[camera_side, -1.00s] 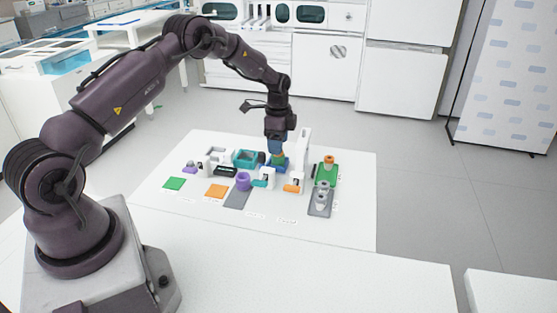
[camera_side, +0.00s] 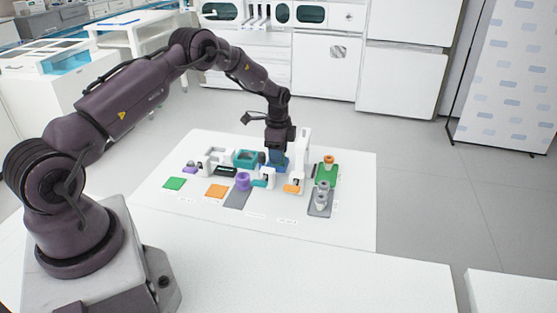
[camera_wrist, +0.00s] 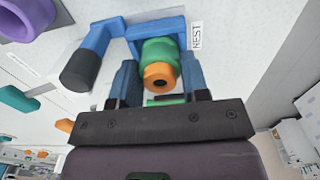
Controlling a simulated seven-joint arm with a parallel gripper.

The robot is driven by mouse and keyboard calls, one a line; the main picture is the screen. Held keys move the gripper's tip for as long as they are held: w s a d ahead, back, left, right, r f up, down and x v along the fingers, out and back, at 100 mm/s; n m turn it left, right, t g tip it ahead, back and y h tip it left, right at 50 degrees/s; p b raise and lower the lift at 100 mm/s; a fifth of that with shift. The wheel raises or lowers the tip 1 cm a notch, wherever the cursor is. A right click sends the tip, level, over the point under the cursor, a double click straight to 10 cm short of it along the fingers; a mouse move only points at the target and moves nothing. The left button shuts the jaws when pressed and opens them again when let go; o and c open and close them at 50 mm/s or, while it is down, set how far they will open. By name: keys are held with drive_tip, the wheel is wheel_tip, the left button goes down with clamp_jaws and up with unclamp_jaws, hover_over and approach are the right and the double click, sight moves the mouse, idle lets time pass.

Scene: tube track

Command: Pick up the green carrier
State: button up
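The green carrier (camera_wrist: 160,52), a rounded green body with an orange ring-like end (camera_wrist: 159,75), sits in a blue U-shaped nest (camera_wrist: 108,36) in the wrist view. My gripper (camera_wrist: 162,84) has its two blue fingers on either side of the carrier. They look open, with a narrow gap at the left; contact at the right is unclear. In the side view my gripper (camera_side: 278,157) points down at the blue nest, and the fingers hide the carrier there.
In the side view, a teal block (camera_side: 245,158) is left, a white post (camera_side: 304,148) close right. The mat's front right (camera_side: 345,235) is clear.

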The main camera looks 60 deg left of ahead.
drive_tip(key=shift+c, duration=0.6)
drive_tip(key=shift+r, duration=2.8)
